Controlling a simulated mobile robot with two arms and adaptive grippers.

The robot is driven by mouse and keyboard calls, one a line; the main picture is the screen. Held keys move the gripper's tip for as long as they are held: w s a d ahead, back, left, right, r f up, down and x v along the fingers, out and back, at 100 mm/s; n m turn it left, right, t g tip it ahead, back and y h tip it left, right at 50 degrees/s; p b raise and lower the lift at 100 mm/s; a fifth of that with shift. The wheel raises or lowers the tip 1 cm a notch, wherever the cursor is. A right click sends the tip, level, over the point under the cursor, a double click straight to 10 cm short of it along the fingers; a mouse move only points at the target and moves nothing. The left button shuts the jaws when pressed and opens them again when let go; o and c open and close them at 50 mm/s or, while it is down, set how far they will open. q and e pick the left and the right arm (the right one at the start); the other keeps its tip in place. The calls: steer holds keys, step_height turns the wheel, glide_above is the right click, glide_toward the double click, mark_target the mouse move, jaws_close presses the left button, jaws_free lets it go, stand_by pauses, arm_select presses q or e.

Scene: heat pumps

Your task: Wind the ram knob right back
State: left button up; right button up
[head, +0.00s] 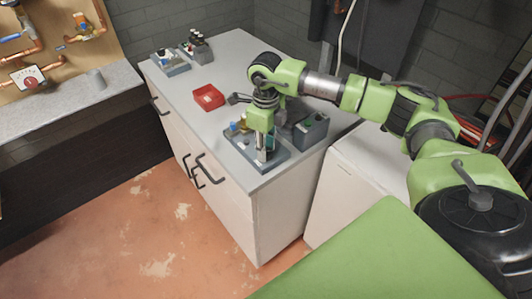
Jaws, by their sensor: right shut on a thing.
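A grey-blue base unit (285,157) lies on the counter near its front right corner, with small blue and yellow parts at its left side. My right gripper (264,150) points down over this unit and is shut on a small part there, which I take to be the ram knob. The fingers and wrist hide most of the knob, so how far it is wound cannot be seen. My left gripper is out of view.
A dark grey box (311,131) stands close to the right of the gripper. A red tray (208,97) lies on the grey counter (232,57). The counter's middle is mostly clear.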

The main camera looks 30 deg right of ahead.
steer(key=n+b, duration=0.3)
steer(key=n, duration=0.1)
steer(key=shift+f, duration=0.15)
steer(key=shift+n+b, duration=0.65)
steer(key=shift+n, duration=0.65)
steer(key=shift+r, duration=0.2)
steer(key=o, duration=1.1)
step_height(320, 180, up, 12)
